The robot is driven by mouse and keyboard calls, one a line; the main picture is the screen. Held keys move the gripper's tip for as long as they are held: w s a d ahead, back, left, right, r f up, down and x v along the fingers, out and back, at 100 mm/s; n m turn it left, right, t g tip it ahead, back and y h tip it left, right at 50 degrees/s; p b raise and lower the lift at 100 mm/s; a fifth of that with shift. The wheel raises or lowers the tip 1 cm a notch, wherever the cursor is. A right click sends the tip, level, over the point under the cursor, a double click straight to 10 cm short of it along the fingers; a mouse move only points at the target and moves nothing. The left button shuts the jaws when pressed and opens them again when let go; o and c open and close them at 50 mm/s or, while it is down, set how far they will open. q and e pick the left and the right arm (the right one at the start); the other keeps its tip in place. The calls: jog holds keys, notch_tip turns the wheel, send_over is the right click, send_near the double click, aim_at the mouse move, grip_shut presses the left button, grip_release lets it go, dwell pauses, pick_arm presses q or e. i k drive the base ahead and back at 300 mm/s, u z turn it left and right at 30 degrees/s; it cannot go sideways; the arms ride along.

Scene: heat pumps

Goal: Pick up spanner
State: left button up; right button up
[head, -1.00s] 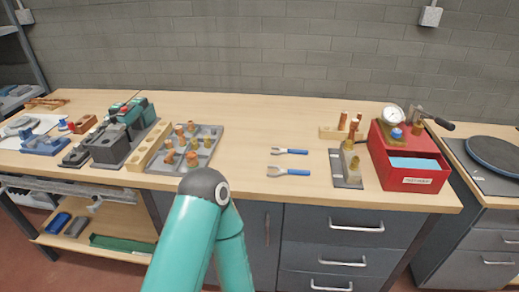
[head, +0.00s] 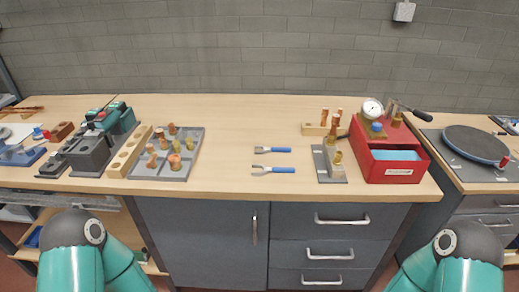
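Two spanners with blue handles and grey open jaws lie flat on the wooden bench, jaws pointing left. The far spanner (head: 273,150) is the smaller-looking one; the near spanner (head: 274,170) lies just in front of it, apart from it. Nothing touches either of them. My teal arms show at the bottom left and bottom right of the head view, both short of the bench top. Neither gripper is in view.
Left of the spanners is a grey tray (head: 142,170) with copper and brass fittings. Right of them stand a grey fixture block (head: 329,165) and a red box (head: 393,172) with a gauge (head: 372,108). The bench (head: 230,178) around the spanners is clear. Drawers (head: 330,225) are below.

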aim_at(267, 170)
jog(key=i, duration=1)
